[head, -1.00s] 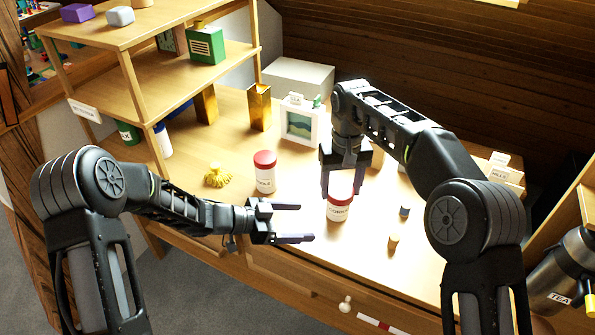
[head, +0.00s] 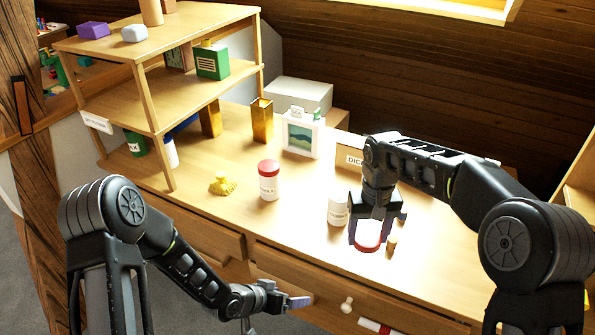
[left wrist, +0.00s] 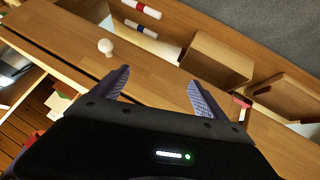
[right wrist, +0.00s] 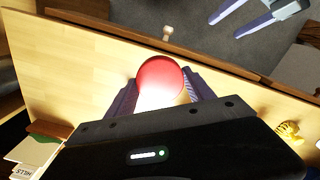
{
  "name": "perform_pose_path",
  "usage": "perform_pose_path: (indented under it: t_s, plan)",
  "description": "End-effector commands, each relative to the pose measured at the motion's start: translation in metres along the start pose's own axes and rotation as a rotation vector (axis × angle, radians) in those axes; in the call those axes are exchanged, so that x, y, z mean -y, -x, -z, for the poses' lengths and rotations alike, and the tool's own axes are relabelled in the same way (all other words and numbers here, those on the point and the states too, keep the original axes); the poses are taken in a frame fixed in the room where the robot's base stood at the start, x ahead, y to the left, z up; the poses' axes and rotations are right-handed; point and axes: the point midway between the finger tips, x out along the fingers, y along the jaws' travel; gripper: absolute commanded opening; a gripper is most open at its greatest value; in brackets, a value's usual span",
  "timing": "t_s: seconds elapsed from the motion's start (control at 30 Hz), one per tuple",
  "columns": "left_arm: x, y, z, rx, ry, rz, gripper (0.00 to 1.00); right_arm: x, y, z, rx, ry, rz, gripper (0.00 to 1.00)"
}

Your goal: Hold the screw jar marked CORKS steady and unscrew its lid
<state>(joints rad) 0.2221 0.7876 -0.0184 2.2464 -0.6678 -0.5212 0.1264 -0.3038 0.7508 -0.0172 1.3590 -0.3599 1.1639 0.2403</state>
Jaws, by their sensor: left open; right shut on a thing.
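The screw jar (head: 338,209), white with a label too small to read surely, stands upright and lidless on the worktop. My right gripper (head: 369,238) is just right of it and nearer the front, shut on the red lid (head: 368,246), which is apart from the jar. The lid also shows between the fingers in the right wrist view (right wrist: 160,78). My left gripper (head: 299,301) is open and empty, low in front of the worktop's drawers. In the left wrist view its fingers (left wrist: 158,80) have nothing between them.
A second white jar with a red lid (head: 269,180) stands left of the lidless jar. A yellow fluted object (head: 223,184) lies further left. Shelves (head: 150,80) rise at the left.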

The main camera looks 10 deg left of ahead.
Motion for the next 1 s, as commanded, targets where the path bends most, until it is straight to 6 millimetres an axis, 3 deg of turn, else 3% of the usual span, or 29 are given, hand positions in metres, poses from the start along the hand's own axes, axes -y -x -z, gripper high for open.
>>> perform_pose_path:
  t_s: [0.03,0.1,0.2,0.3,0.4,0.53,0.8,1.0]
  plan:
    - [-0.01,0.0,-0.037,0.085,0.084,0.02,0.84,-0.017,0.0,-0.011,0.002,-0.028,-0.001,0.13]
    - [-0.022,0.005,-0.084,0.195,0.192,0.052,0.84,-0.036,-0.001,-0.025,0.004,-0.063,0.0,0.13]
    - [-0.042,0.017,-0.139,0.331,0.313,0.088,0.84,-0.061,0.0,-0.044,0.006,-0.112,0.002,0.13]
    - [-0.06,0.03,-0.179,0.436,0.393,0.111,0.84,-0.082,0.003,-0.06,0.005,-0.155,0.005,0.13]
    - [-0.073,0.04,-0.204,0.502,0.438,0.123,0.84,-0.099,0.006,-0.071,0.001,-0.192,0.006,0.13]
    - [-0.081,0.046,-0.217,0.538,0.457,0.127,0.84,-0.11,0.009,-0.078,-0.002,-0.215,0.008,0.13]
    - [-0.081,0.046,-0.218,0.54,0.46,0.128,0.84,-0.111,0.009,-0.078,-0.002,-0.217,0.007,0.13]
    - [-0.081,0.046,-0.217,0.538,0.459,0.128,0.67,-0.111,0.009,-0.078,-0.002,-0.216,0.007,0.13]
